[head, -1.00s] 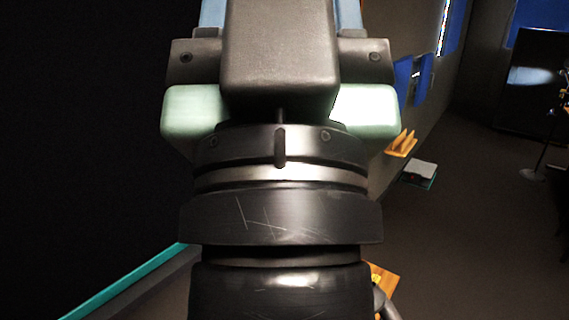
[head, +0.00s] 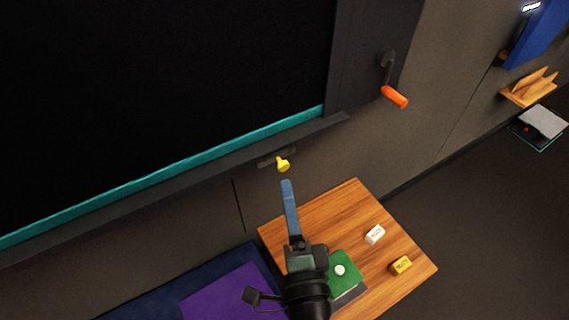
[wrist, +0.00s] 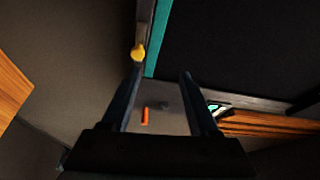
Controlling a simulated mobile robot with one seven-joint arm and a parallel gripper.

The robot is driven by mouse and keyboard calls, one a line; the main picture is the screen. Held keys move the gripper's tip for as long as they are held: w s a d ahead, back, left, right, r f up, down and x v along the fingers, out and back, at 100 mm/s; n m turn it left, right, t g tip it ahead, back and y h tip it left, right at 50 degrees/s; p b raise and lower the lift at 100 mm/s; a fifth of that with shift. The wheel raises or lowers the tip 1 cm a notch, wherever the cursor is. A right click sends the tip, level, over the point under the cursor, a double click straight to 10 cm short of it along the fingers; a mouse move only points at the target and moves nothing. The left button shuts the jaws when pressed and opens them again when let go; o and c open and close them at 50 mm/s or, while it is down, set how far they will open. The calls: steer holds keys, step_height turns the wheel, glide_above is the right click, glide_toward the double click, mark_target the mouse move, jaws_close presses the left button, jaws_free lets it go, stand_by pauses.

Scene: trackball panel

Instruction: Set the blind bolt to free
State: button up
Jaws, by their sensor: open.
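A yellow knob (head: 283,164), which looks like the blind bolt, sits on a short dark plate (head: 265,162) under the sill of the large black blind. My gripper (head: 287,184) is just below the knob in the head view, seen edge-on with its fingers pointing up at it. In the wrist view the fingers (wrist: 161,72) are apart with nothing between them. The knob (wrist: 138,52) shows there just beyond the left fingertip, off to the left of the gap. I cannot tell whether they touch. No marking for the bolt's positions is readable.
A crank with an orange handle (head: 394,97) is on the wall to the right. Below is a wooden table (head: 350,195) with a green book (head: 345,266), a white block (head: 375,234) and a yellow block (head: 401,266). A wooden rack (head: 530,88) is at the far right.

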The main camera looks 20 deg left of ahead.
mark_target(284, 169)
steer(key=shift+m+h, duration=0.3)
steer(key=shift+m, duration=0.5)
steer(key=w+a+f+p, duration=0.1)
steer(key=w, duration=0.2)
steer(key=w+a+f+p, duration=0.1)
steer(key=w, duration=0.3)
steer(key=w+a+f+p, duration=0.1)
steer(key=w+a, duration=0.1)
steer(key=w, duration=0.1)
steer(key=shift+w+f, duration=0.2)
steer(key=shift+f, duration=0.05)
jaws_close()
stand_by(0.6)
